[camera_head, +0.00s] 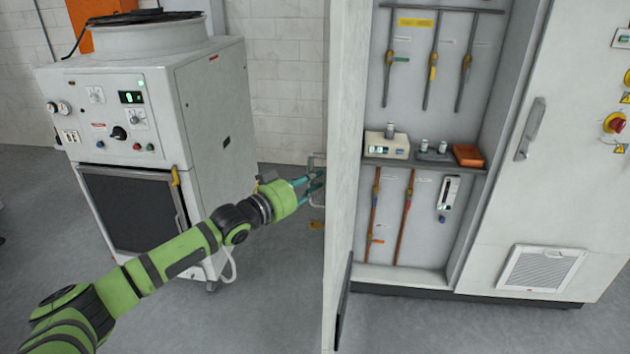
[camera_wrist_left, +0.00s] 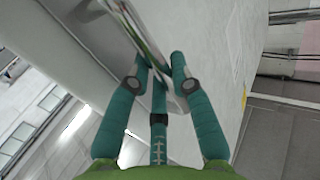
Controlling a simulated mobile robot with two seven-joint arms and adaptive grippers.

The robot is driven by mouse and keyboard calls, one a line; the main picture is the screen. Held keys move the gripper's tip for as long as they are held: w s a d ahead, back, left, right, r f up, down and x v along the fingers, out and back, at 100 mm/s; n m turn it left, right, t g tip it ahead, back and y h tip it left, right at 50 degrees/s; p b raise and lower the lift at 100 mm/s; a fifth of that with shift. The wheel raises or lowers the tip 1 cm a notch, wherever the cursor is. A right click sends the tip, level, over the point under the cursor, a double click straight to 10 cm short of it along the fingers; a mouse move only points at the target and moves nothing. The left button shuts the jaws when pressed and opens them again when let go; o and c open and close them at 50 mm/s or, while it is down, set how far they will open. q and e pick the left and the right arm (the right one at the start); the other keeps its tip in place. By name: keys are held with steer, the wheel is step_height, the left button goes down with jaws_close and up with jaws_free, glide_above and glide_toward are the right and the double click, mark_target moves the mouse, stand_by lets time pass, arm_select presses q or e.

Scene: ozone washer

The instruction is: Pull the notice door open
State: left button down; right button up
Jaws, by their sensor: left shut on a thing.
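The notice door (camera_head: 341,150) is a pale panel seen nearly edge-on. It stands swung out from the cabinet, and the cabinet interior (camera_head: 425,120) shows to its right. My left gripper (camera_head: 312,182) is at the left face of the door, its teal fingers shut on the metal door handle (camera_head: 318,160). In the left wrist view the fingers (camera_wrist_left: 160,78) close around the shiny handle (camera_wrist_left: 150,30), close to a pale panel (camera_wrist_left: 215,60). The fingers partly hide the handle. My right gripper is in neither view.
A white machine (camera_head: 215,110) with a dark front window stands at the left. Pipes and a shelf (camera_head: 420,163) with small devices are inside the cabinet. A closed cabinet door (camera_head: 545,180) is at the right. Grey floor (camera_head: 270,300) is clear between machine and door.

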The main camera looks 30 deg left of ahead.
arm_select(q)
steer(key=shift+a, duration=0.15)
stand_by(0.3)
steer(key=c, duration=1.1)
jaws_free()
steer(key=shift+w+f, duration=0.15)
steer(key=shift+w, duration=0.1)
steer(key=shift+v, duration=6)
